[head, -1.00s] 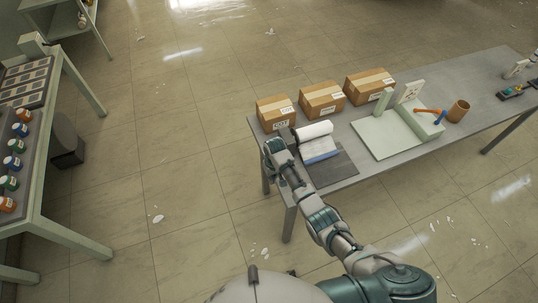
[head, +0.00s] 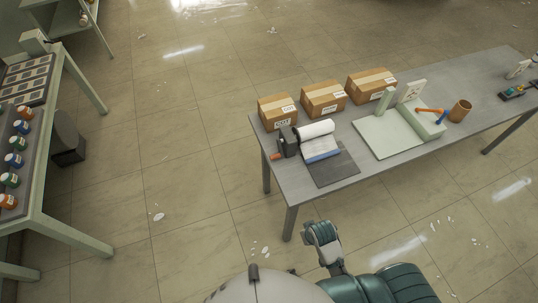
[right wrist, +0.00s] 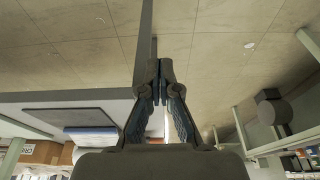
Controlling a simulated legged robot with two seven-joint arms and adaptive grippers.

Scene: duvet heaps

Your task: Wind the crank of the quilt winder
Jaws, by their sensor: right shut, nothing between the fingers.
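The quilt winder stands on the grey table's near left end, with a dark crank housing (head: 290,142), a small orange-red handle (head: 275,156) at its left and a white roll (head: 317,130). A white sheet with a blue band (head: 323,156) comes off the roll onto a dark mat (head: 338,172). The mat also shows in the right wrist view (right wrist: 75,118). My right gripper (head: 321,232) is in front of the table's near edge, apart from the handle. In the right wrist view its fingers (right wrist: 160,82) are shut and empty. My left gripper is out of view.
Three cardboard boxes (head: 324,98) stand behind the winder. A pale green board (head: 390,137) with an upright stand and a brown cup (head: 460,111) are to the right. Another table (head: 55,145) with several jars is at left. Open floor lies between the tables.

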